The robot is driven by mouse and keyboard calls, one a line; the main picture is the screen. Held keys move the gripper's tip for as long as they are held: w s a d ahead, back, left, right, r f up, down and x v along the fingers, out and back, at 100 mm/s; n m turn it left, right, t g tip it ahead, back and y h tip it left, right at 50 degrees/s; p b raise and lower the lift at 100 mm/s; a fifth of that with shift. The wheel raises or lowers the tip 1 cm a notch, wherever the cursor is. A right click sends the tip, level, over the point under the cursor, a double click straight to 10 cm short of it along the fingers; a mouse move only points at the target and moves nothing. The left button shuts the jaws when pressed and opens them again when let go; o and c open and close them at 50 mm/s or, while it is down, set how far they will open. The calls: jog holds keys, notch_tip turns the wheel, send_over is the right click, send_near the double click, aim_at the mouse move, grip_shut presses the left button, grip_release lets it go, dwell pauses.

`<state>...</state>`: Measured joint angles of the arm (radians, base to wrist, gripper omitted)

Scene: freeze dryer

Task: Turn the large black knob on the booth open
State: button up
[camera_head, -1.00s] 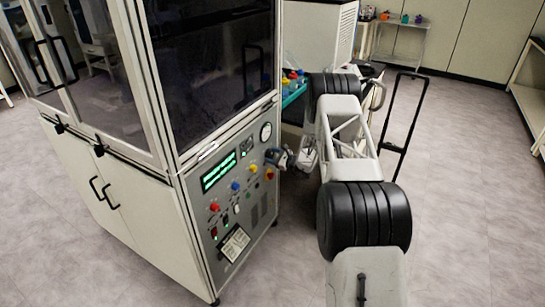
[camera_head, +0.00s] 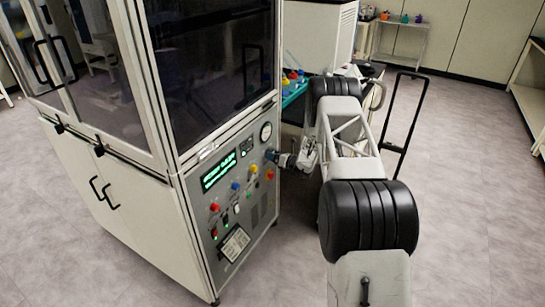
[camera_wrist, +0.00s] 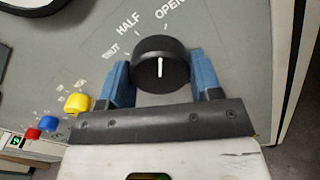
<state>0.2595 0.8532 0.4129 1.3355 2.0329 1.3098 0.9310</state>
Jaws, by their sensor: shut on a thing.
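The large black knob (camera_wrist: 161,63) is on the grey booth panel (camera_wrist: 240,50), with a white pointer line on its face. In the wrist view the line stands nearly upright, roughly toward the OPEN label (camera_wrist: 170,8). The HALF and SHUT labels lie to its upper left and left. My gripper (camera_wrist: 160,72) has one blue finger on each side of the knob and is shut on it. In the head view my gripper (camera_head: 287,160) is at the panel's right part, and the knob there is small and partly hidden.
Yellow (camera_wrist: 77,103), blue (camera_wrist: 48,123) and red (camera_wrist: 33,133) buttons sit left of the knob in the wrist view. The head view shows a lit green display (camera_head: 218,171) and a round gauge (camera_head: 266,132) on the panel. Open floor lies right of the arm.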

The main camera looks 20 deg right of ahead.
jog(key=shift+m, duration=0.8)
jog(key=o, duration=0.9)
jog(key=shift+s+d, duration=0.1)
jog(key=shift+v, duration=3.8)
jog(key=shift+r, duration=0.1)
